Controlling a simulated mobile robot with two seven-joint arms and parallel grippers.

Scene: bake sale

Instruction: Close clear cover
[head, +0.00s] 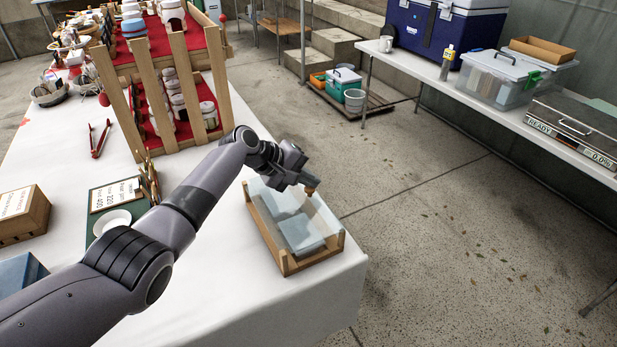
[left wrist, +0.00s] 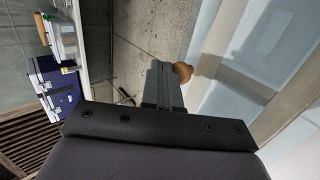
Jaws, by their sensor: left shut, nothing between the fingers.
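The clear cover (head: 320,222) lies over a wooden-framed box (head: 297,264) near the right edge of the white-clothed table. Pale blue contents show through it. A small brown knob (head: 310,188) stands at the cover's right side. My left gripper (head: 308,182) is shut and empty, right at the knob; whether it touches is unclear. In the left wrist view, the shut fingers (left wrist: 163,85) are beside the brown knob (left wrist: 183,72), and the clear cover (left wrist: 245,50) extends to the right. My right gripper is in neither view.
A wooden rack (head: 165,90) with jars stands on the table behind my left arm. The floor right of the table is open.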

